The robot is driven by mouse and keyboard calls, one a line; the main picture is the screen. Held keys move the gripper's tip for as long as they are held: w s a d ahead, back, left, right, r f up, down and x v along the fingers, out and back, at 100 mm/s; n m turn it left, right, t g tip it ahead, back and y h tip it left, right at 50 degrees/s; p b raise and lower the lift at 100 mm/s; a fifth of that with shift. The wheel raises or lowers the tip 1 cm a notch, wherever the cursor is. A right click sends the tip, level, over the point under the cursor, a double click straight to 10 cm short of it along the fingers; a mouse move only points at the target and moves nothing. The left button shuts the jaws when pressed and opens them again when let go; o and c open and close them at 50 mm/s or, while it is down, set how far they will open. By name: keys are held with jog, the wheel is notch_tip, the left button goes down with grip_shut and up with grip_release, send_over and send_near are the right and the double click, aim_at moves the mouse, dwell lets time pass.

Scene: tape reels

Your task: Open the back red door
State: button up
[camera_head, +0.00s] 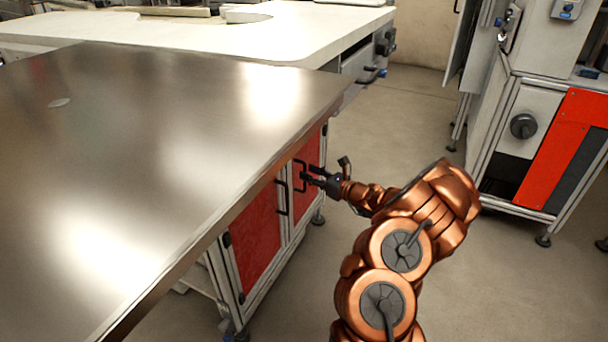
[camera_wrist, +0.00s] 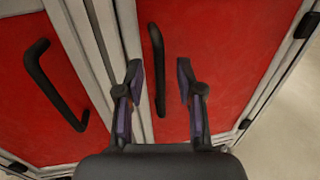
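The back red door (camera_head: 313,150) is shut in the cabinet side under the steel table. It is the right-hand door (camera_wrist: 235,45) in the wrist view. Its black upright handle (camera_head: 298,183) is beside the seam between the doors. My gripper (camera_head: 310,178) is in front of this handle. In the wrist view my gripper (camera_wrist: 159,72) is open, one finger on each side of the back door's handle (camera_wrist: 160,98). Neither finger visibly presses on it. How deep the handle sits between the fingers I cannot tell.
The front red door (camera_head: 255,238) is shut; its black handle (camera_wrist: 52,85) is left of my gripper. The steel table top (camera_head: 150,130) overhangs the doors. Another machine (camera_head: 535,130) stands at right. The floor (camera_head: 400,125) behind my arm is clear.

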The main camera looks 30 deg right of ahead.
jog(key=shift+b+x, duration=0.3)
jog(key=shift+x, duration=1)
jog(key=shift+c, duration=0.2)
grip_shut()
